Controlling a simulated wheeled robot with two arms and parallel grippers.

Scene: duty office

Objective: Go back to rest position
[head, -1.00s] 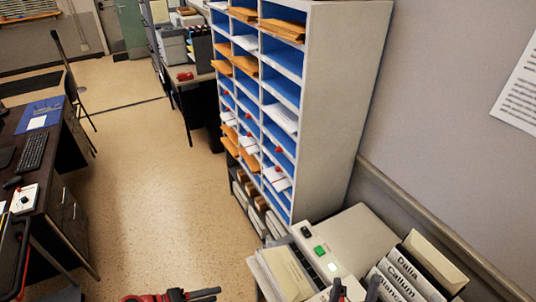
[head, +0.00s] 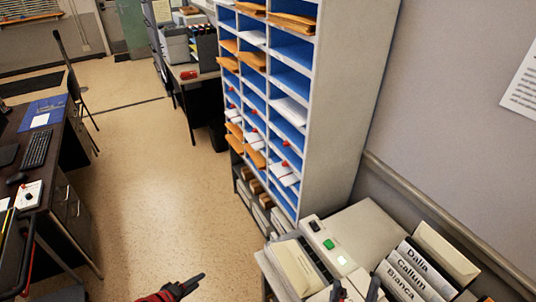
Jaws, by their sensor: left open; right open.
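My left gripper (head: 184,287) shows at the bottom edge, left of centre, over the bare floor. It is red and black, open, with nothing seen in it, and partly cut off by the frame. My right gripper (head: 355,290) shows only its two dark fingertips at the bottom edge. They are apart, in front of the light machine (head: 362,234) and close to the named folders; whether they touch anything I cannot tell.
A tall pigeonhole shelf (head: 347,100) with envelopes stands beyond the machine. Envelopes (head: 295,268) lie left of it, and folders (head: 410,270) labelled Dalia, Callum and Bianca stand right. A dark desk (head: 52,178) is at left. The floor (head: 150,190) between is clear.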

